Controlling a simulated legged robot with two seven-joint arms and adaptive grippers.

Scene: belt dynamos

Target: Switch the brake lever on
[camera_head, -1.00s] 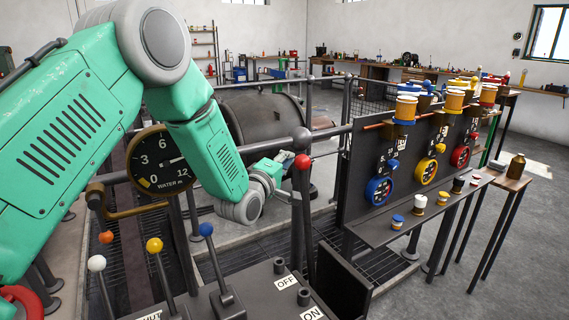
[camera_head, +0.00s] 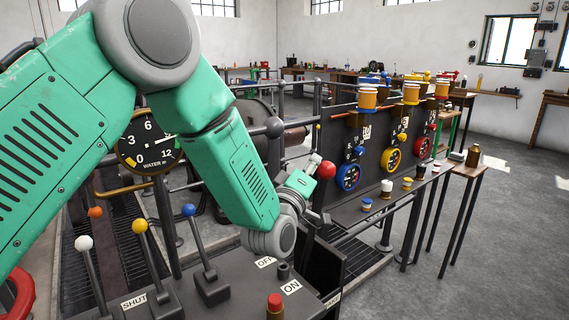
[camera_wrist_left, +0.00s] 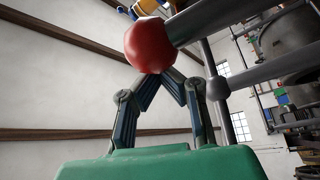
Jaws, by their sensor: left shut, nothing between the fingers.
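The lever with the red ball knob (camera_head: 326,169) stands beside the OFF label (camera_head: 265,262) and ON label (camera_head: 291,287) on the dark console; my arm hides most of its shaft in the head view. My left gripper (camera_head: 314,160) is shut and empty, close beside the knob on its left. In the left wrist view the red knob (camera_wrist_left: 150,45) is large, in front of the fingertips and partly covering them. The left fingers (camera_wrist_left: 163,76) come together just below it. I cannot tell whether they touch the knob. My right gripper is not in view.
Levers with white (camera_head: 84,243), yellow (camera_head: 139,226) and blue (camera_head: 189,210) knobs stand on the left of the console. A red-topped post (camera_head: 275,302) is at the front. A water gauge (camera_head: 149,141) and dark panel with coloured wheels (camera_head: 393,160) stand behind.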

